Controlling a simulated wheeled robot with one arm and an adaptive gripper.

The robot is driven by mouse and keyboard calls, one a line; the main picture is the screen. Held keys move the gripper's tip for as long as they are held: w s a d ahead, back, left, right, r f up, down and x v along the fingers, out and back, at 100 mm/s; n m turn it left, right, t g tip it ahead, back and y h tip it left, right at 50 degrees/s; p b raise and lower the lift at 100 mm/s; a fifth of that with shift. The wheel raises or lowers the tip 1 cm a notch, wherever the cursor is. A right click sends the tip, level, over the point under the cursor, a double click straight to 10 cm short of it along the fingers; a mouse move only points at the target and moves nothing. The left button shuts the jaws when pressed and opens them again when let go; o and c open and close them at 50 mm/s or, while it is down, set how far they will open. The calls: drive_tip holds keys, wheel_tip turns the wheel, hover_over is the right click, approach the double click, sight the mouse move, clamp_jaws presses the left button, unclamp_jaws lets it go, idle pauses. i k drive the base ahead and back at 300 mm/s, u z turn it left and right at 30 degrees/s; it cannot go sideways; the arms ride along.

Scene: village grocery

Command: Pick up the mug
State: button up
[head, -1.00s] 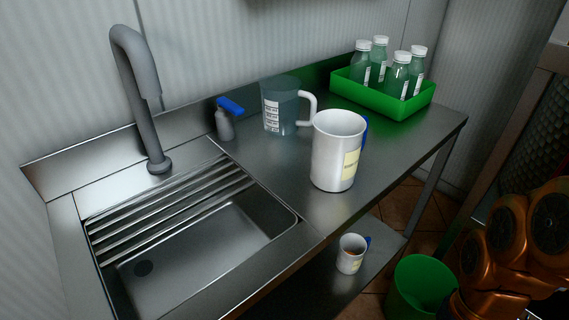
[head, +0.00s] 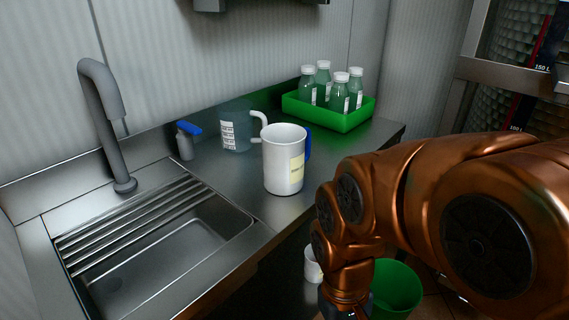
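A white mug (head: 284,165) with a blue handle on its right side and a pale yellow label stands upright on the steel counter, right of the sink. A smaller white mug (head: 312,266) is on the lower shelf, partly hidden behind my arm. My copper-coloured arm reaches in from the right, in front of the counter.
A clear measuring jug (head: 236,131) stands behind the large mug. A green tray (head: 347,121) holds several bottles at the back right. A green bin (head: 397,290) is below, beside my arm.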

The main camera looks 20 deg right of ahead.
sight(286, 147)
drive_tip(key=u, duration=2.6)
drive_tip(key=k, duration=1.5)
drive_tip(key=z, duration=0.35)
